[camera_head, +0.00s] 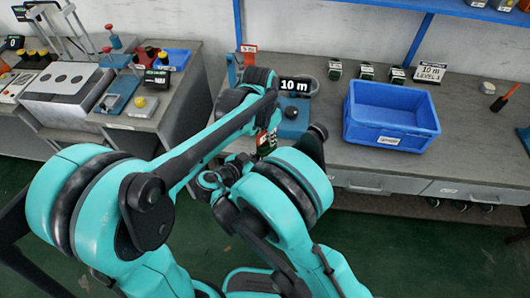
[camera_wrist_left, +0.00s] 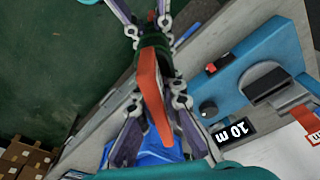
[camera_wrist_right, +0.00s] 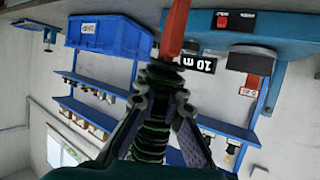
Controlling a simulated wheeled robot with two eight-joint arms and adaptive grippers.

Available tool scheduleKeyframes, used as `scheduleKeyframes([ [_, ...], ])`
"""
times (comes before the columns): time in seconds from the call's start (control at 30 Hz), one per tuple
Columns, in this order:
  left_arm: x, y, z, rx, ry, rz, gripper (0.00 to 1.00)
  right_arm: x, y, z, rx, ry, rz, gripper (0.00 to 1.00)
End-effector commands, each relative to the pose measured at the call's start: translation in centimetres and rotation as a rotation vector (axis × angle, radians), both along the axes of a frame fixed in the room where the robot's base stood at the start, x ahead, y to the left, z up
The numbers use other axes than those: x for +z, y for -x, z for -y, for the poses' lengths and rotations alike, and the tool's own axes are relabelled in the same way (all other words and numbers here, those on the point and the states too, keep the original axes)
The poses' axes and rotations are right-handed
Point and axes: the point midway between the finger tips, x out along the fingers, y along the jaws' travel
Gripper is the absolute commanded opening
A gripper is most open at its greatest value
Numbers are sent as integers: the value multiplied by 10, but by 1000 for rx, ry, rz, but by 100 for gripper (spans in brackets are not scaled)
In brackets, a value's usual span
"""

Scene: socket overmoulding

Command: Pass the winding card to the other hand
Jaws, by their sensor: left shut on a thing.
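The winding card is a flat orange-red card (camera_wrist_left: 150,85) with dark green winding at one end. My left gripper (camera_wrist_left: 157,122) is shut on the orange part in the left wrist view. My right gripper (camera_wrist_right: 163,95) has its fingers on both sides of the green winding (camera_wrist_right: 153,135) in the right wrist view, very close to it. Whether they press on it cannot be told. The card's orange end (camera_wrist_right: 174,30) points up there, away from the right gripper. In the head view a small part of the card (camera_head: 266,142) shows between my arms, and the fingers are mostly hidden.
A blue device with a "10 m" display (camera_head: 294,86) stands on the bench just behind the grippers. A blue bin (camera_head: 390,116) sits right of it. Several small boxes (camera_head: 367,72) line the back. A grey side bench (camera_head: 175,103) holds other equipment at left.

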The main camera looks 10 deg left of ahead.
Motion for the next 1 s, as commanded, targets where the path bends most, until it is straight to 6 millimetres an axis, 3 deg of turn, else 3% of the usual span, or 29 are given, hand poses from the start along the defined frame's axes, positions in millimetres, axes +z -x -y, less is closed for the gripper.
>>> scheduleKeyframes([
  [0.03,0,1,3,-4,4,-3,10,1,-1,-3,7,0,2,0],
  [0.1,0,1,3,-5,4,-3,29,1,-1,-3,8,0,2,0],
  [0.13,0,1,3,-4,4,-3,32,1,-1,-3,7,0,2,0],
  [0.53,8,2,1,-3,3,-2,32,1,-1,-2,5,1,2,0],
  [1.0,99,13,-7,-4,4,-3,32,1,-1,-2,5,0,2,0],
])
